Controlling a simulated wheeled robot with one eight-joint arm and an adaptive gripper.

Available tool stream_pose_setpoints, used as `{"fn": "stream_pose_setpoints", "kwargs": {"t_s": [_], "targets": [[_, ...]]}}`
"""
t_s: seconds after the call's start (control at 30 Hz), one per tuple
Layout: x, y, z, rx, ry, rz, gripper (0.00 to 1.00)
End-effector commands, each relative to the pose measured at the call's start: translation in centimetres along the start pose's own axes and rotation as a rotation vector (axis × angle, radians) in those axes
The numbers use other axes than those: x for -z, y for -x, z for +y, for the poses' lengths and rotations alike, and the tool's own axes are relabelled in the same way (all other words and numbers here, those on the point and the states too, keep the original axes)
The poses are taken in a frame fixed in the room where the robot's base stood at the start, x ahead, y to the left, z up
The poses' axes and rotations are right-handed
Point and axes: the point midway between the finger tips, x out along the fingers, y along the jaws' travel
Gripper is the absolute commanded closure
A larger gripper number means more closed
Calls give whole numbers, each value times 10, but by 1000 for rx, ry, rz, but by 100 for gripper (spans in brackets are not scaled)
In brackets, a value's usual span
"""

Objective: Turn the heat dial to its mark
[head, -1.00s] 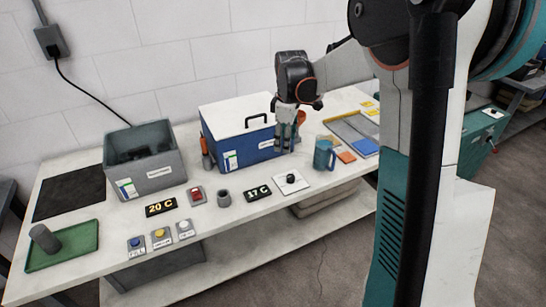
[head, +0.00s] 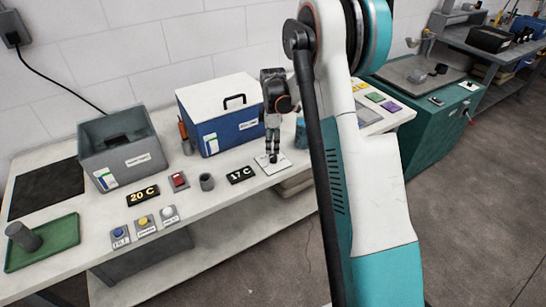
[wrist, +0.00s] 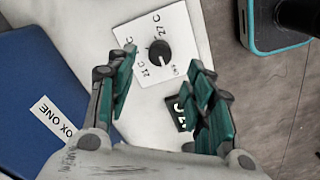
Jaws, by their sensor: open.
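The heat dial is a round black knob (wrist: 159,53) on a square white plate (wrist: 181,38) with temperature marks; "27 C" is readable, others are partly cut off or blurred. A light line shows on the knob, but I cannot tell which mark it meets. My gripper (wrist: 162,68) is open, its green-padded fingers on either side of the knob in the wrist view, with no visible contact. In the head view my gripper (head: 272,158) points down over the plate (head: 284,166) and largely hides the knob.
A blue box with a white lid (head: 225,118) stands behind and left of the dial.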

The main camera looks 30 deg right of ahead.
Motion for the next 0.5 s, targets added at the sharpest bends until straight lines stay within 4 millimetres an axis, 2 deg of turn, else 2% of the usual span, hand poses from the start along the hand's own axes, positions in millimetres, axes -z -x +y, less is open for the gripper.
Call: {"fn": "stream_pose_setpoints", "kwargs": {"t_s": [0.03, 0.2, 0.5], "targets": [[0, -13, 0, 0, 0, 0, 52], [0, -40, 0, 0, 0, 0, 52], [0, -60, 0, 0, 0, 0, 52]]}}
